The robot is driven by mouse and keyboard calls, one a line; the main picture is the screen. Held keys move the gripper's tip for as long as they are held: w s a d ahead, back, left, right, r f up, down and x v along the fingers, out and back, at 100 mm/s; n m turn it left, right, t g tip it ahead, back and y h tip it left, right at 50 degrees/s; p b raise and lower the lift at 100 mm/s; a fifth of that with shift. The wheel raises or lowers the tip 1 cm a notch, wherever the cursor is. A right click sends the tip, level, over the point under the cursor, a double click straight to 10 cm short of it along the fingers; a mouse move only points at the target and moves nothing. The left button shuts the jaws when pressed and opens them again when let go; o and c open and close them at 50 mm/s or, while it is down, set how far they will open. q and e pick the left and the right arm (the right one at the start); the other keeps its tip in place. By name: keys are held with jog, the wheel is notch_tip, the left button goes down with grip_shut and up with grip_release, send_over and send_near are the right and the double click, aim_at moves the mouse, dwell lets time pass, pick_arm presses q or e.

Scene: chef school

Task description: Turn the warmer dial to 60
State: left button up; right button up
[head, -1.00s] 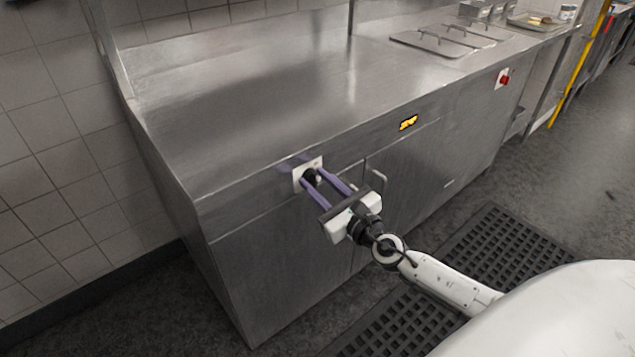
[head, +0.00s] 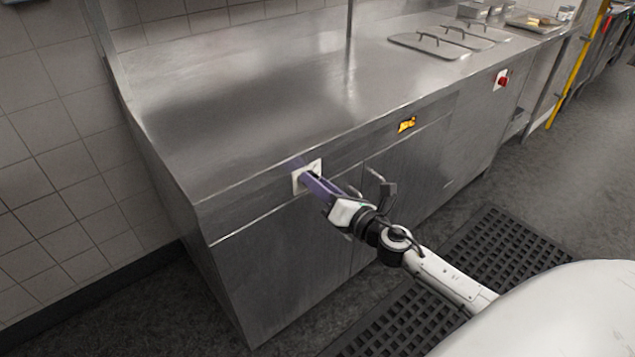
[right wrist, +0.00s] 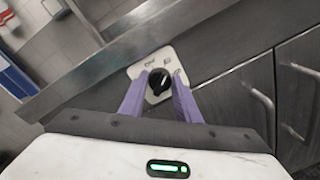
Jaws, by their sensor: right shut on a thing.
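The warmer dial is a black round knob (right wrist: 160,82) with a light pointer line, on a white plate (right wrist: 152,62) with small markings. The plate also shows on the front of the steel counter in the head view (head: 299,184), where the fingers hide the knob. My right gripper (head: 307,178) has its purple fingers at the plate, shut on the knob. In the right wrist view the fingers stand on both sides of the knob, and the camera is tilted. The markings are too small to read. My left gripper is not in view.
The steel counter (head: 250,95) has a bare top at its left and lids with handles (head: 430,45) farther back. Door handles (right wrist: 300,72) are right of the dial.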

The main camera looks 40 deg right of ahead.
pick_arm(q)
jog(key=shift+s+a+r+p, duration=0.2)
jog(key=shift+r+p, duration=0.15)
jog(key=shift+p, duration=0.25)
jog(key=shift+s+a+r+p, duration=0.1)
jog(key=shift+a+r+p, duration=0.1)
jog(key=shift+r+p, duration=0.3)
pick_arm(e)
jog(key=shift+d+f+m+y, duration=0.1)
jog(key=shift+m+y, duration=0.1)
jog(key=shift+m, duration=1.95)
jog(key=shift+d+m+y, duration=0.1)
jog(key=shift+m+y, duration=0.1)
jog(key=shift+m, duration=1.95)
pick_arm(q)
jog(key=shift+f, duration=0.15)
pick_arm(e)
jog(key=o, duration=1)
jog(key=shift+o, duration=0.2)
